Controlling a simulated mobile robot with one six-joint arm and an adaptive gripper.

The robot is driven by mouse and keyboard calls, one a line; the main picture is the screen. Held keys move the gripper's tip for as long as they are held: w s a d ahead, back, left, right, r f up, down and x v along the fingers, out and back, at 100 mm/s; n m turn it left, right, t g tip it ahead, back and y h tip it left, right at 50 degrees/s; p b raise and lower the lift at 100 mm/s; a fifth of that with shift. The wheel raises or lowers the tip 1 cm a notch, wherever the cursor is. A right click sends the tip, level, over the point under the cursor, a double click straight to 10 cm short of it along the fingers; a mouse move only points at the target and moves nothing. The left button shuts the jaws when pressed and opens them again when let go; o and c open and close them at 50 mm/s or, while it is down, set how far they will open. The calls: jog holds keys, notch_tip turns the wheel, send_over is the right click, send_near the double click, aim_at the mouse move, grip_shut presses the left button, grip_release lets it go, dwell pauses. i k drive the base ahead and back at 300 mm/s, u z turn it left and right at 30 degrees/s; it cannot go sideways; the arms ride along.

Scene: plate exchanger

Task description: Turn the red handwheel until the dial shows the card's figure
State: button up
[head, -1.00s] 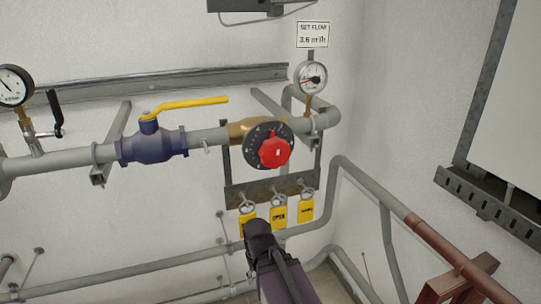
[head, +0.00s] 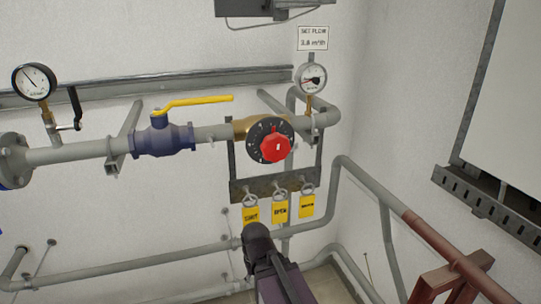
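The red handwheel (head: 275,148) sits on a black scale ring on the brass valve body (head: 246,126), in the middle of the head view. The dial (head: 312,78) with a white face stands on a brass stem to the upper right of the wheel; its red needle is too small to read surely. The card (head: 313,38) above it says SET FLOW and about 3.6 m³/h, blurred. My arm's dark end (head: 258,240) shows at the bottom, below the yellow tags and apart from the wheel. The fingers cannot be made out.
Yellow tags (head: 279,212) hang from a dark bracket (head: 250,188) under the wheel. A blue valve (head: 163,138) with a yellow lever (head: 195,102) is to the left. Another gauge (head: 34,82) is at far left. Grey pipes (head: 130,265) run below; a white cabinet (head: 505,110) is at right.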

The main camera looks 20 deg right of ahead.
aim_at(275, 147)
jog(key=u, duration=0.1)
jog(key=k, duration=1.25)
jog(key=z, duration=1)
